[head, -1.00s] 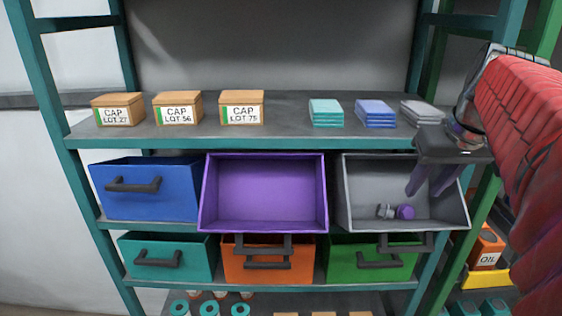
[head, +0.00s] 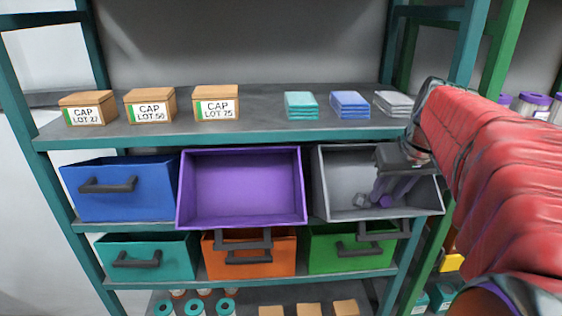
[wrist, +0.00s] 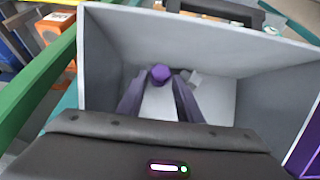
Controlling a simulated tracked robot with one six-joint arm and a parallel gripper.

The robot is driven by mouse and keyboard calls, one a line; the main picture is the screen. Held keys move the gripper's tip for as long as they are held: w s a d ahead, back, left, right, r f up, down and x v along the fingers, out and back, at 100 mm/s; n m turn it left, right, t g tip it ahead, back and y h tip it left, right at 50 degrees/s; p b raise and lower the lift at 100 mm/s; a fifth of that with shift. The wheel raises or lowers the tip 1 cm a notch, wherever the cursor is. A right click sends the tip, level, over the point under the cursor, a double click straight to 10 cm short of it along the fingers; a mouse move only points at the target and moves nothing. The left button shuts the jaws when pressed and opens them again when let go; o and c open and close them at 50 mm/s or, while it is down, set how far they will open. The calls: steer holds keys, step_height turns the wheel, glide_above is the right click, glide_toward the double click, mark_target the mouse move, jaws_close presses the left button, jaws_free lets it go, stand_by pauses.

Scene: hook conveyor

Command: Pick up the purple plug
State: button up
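The purple plug (wrist: 160,74) lies in the open grey drawer, near the wall at the top of the wrist view. A small grey piece (wrist: 194,77) lies just right of it in that view and also shows in the head view (head: 361,200). My gripper (wrist: 158,86) reaches down into the drawer with its two purple fingers apart. In the wrist view the plug appears between the fingertips; contact is not visible. In the head view my gripper (head: 386,196) largely hides the plug. The grey drawer (head: 332,178) is pulled out at the right of its row.
An open, empty purple drawer (head: 241,185) stands left of the grey one. Closed blue (head: 120,200), teal, orange and green drawers surround them. The shelf above (head: 255,125) carries cap boxes and folded cloths. A teal rack post (head: 415,262) stands close on the right.

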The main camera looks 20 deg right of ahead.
steer(key=shift+x, duration=0.9)
steer(key=shift+c, duration=0.4)
steer(key=c, duration=0.6)
